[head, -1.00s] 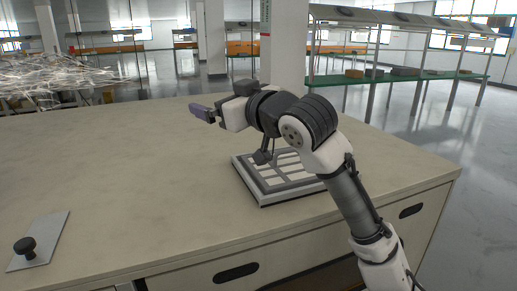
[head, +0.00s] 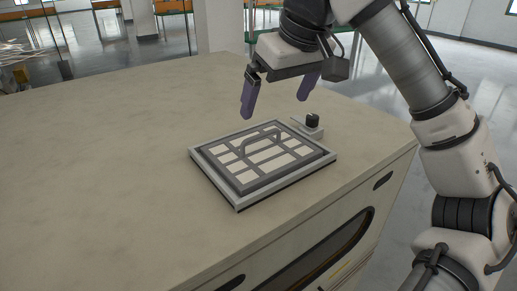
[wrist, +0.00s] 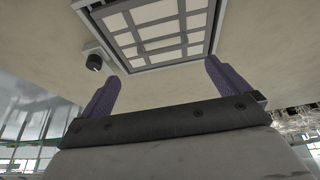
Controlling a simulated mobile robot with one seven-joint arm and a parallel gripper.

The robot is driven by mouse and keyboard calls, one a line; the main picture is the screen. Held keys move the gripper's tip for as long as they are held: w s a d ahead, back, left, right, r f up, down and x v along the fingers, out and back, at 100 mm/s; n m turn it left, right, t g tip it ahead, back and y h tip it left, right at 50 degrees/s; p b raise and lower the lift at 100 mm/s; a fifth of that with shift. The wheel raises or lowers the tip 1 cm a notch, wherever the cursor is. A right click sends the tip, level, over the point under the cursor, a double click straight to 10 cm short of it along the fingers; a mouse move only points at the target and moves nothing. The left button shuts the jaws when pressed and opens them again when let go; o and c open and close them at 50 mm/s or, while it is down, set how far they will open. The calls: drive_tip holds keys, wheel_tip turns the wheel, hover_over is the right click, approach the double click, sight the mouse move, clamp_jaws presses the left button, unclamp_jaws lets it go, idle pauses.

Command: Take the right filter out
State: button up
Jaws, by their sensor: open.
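The right filter (head: 275,156) is a dark grey grid panel with pale cells and an arched handle (head: 262,141) standing up at its middle. It lies flat inside a light grey frame (head: 236,204) on the table top. My gripper (head: 276,105) is above the filter's far side, pointing down, with its two purple fingers spread apart and nothing between them. In the wrist view the filter (wrist: 160,22) shows at the top, beyond my gripper (wrist: 160,85), and no finger touches it.
A small plate with a black knob (head: 312,121) sits at the frame's far right corner, and it also shows in the wrist view (wrist: 94,62). The table top (head: 110,150) is bare to the left. The table's right edge is close to the frame.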

sight(262, 134)
drive_tip(key=p+x, duration=0.1)
drive_tip(key=x, duration=0.3)
drive_tip(key=p+x, duration=0.1)
drive_tip(key=x, duration=0.4)
drive_tip(key=shift+a, duration=0.25)
drive_tip(key=c, duration=1.1)
